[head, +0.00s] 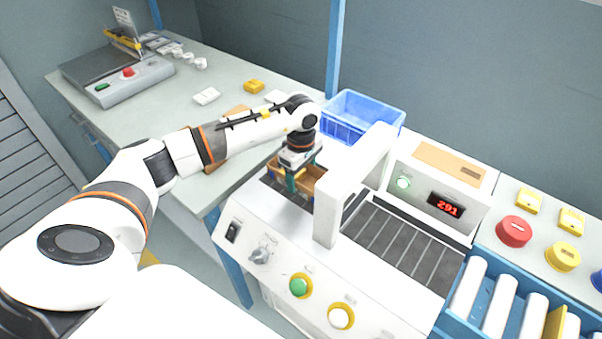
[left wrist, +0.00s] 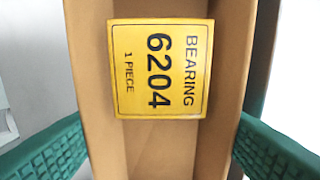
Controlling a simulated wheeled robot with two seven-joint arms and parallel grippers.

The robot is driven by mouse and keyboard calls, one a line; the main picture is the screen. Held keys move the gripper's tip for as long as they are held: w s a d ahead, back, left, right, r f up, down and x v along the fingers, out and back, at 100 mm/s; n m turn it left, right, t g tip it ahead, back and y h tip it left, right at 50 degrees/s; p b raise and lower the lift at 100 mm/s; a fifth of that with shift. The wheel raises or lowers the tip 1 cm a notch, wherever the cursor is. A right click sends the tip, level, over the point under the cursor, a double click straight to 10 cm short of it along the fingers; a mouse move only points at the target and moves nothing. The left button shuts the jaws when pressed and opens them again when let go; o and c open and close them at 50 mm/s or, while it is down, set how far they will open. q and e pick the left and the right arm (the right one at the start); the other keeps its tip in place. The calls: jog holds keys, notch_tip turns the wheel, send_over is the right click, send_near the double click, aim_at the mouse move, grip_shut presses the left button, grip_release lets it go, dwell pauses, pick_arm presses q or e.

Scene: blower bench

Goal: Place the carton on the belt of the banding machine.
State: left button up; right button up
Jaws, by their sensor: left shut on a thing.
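The carton (head: 312,177) is brown and open-topped. In the left wrist view the carton (left wrist: 227,90) holds a yellow box (left wrist: 158,68) labelled "BEARING 6204 1 PIECE". My left gripper (head: 294,180) is shut on the carton, with green fingers at its two sides. The white banding machine (head: 262,228) has an arch (head: 330,208) across its dark belt (head: 402,240). The carton is over the belt's left end, just left of the arch. I cannot tell whether its bottom touches the belt. My right gripper is not in view.
A blue crate (head: 342,131) stands behind the machine. A roller track (head: 500,300) and coloured buttons (head: 514,231) are at the right. The belt right of the arch is clear.

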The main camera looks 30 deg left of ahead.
aim_at(301, 182)
pick_arm(q)
jog(key=o, duration=1)
jog(key=shift+r+p, duration=0.25)
jog(key=shift+p, duration=0.1)
jog(key=shift+w+r, duration=0.1)
jog(key=shift+r, duration=0.25)
notch_tip(301, 182, up, 11)
jog(key=shift+r+b, duration=0.1)
jog(key=shift+b, duration=0.95)
